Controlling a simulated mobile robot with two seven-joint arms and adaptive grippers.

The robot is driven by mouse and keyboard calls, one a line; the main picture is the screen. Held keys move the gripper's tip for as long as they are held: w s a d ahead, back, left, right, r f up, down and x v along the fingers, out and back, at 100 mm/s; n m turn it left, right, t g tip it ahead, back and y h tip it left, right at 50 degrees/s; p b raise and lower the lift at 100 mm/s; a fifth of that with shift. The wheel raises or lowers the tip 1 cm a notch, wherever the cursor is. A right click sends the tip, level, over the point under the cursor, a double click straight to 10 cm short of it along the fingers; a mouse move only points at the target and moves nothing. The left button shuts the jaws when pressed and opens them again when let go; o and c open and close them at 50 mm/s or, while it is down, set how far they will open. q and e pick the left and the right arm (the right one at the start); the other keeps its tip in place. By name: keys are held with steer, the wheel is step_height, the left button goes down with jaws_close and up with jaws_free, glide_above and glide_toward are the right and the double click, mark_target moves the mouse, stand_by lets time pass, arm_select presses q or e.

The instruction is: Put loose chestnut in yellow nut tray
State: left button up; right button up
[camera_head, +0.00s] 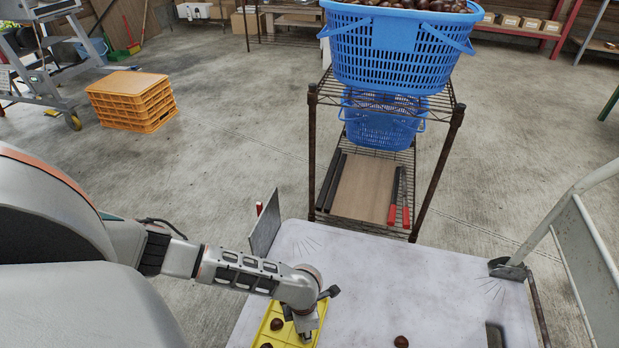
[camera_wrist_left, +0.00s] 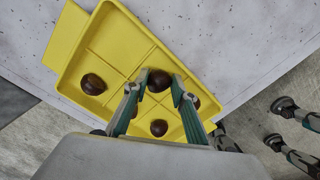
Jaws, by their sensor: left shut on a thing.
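The yellow nut tray (camera_head: 320,306) lies on the grey table in the head view, partly under my left gripper (camera_head: 305,334). In the left wrist view the divided tray (camera_wrist_left: 66,38) is seen from above. My left gripper (camera_wrist_left: 158,86) is shut on a dark brown chestnut (camera_wrist_left: 158,80), held over the tray's compartments; its height above the tray floor is hard to tell. Other chestnuts lie in the tray, one at the left (camera_wrist_left: 93,83) and one nearer the wrist (camera_wrist_left: 158,127). Another chestnut (camera_head: 401,342) lies loose on the table, right of the tray. My right gripper is not in view.
A grey upright plate (camera_head: 265,228) stands at the table's left back edge. A wire rack (camera_head: 314,150) with blue baskets (camera_head: 385,40) stands behind the table. A metal handle frame (camera_head: 560,215) rises at the right. The table (camera_head: 430,290) is mostly bare right of the tray.

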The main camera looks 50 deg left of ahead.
arm_select(q)
steer(key=shift+f, duration=0.4)
steer(key=shift+w+r, duration=0.1)
steer(key=shift+r, duration=0.15)
steer(key=shift+f, duration=0.25)
steer(key=o, duration=0.9)
steer(key=shift+c, duration=0.2)
